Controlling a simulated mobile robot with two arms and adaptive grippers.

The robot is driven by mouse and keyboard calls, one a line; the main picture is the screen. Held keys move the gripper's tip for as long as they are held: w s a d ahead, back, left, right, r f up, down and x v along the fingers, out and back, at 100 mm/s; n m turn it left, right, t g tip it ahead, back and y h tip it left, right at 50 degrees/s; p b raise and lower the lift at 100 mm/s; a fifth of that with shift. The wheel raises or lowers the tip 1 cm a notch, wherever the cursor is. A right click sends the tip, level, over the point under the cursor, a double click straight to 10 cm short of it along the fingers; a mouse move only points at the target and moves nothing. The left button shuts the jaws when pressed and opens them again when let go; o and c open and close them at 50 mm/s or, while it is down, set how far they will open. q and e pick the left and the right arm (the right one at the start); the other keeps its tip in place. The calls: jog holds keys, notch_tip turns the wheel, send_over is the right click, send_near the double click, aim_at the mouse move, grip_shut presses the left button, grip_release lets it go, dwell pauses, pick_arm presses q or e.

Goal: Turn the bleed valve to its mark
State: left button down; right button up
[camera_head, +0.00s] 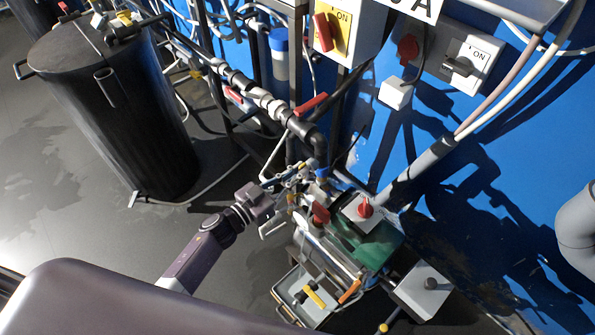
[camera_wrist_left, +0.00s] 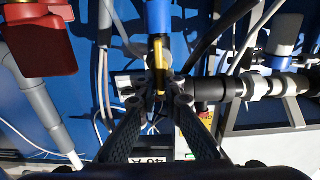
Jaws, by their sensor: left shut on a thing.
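My left gripper (camera_head: 290,178) reaches in from the lower left to the pipework beside the green-topped unit. In the left wrist view its two fingers (camera_wrist_left: 160,88) converge on a narrow yellow handle (camera_wrist_left: 158,62), which I take to be the bleed valve's, and are shut on it. The handle stands in front of a blue fitting (camera_wrist_left: 158,16) and beside a dark horizontal pipe (camera_wrist_left: 212,88). In the head view the fingers and small parts there overlap, so the handle is hard to make out. I cannot make out the mark. My right gripper is not in view.
A red-handled valve (camera_wrist_left: 42,50) hangs close at the left of the wrist view. The green-topped unit (camera_head: 372,250) with a red knob (camera_head: 365,207) stands right of the gripper. A dark tank (camera_head: 120,110) stands at the left. Bare floor (camera_head: 50,200) lies at the left.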

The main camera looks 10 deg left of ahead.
pick_arm(q)
jog(key=shift+m, duration=0.3)
jog(key=m, duration=0.1)
jog(key=m+b, duration=0.1)
jog(key=m, duration=0.1)
jog(key=shift+s+d+f, duration=0.1)
jog(key=shift+s+d, duration=0.05)
jog(key=shift+d, duration=0.05)
jog(key=m, duration=0.1)
jog(key=m+b, duration=0.1)
jog(key=m, duration=0.2)
jog(key=shift+s+d+f+m+b, duration=0.15)
jog(key=shift+d+f+m+b, duration=0.1)
jog(key=shift+m+b, duration=0.05)
jog(key=m, duration=0.1)
jog(key=m+b, duration=0.1)
jog(key=m, duration=0.1)
jog(key=shift+s+d+f+m+b, duration=0.1)
jog(key=shift+d+f+m+b, duration=0.05)
jog(key=shift+f+m+b, duration=0.15)
jog(key=shift+s+d+f+m+b, duration=0.1)
jog(key=shift+m+b, duration=0.5)
jog(key=shift+m, duration=0.5)
jog(key=shift+f+m+b, duration=0.1)
jog(key=shift+m+b, duration=0.45)
jog(key=shift+m, duration=0.55)
jog(key=c, duration=2.1)
grip_release()
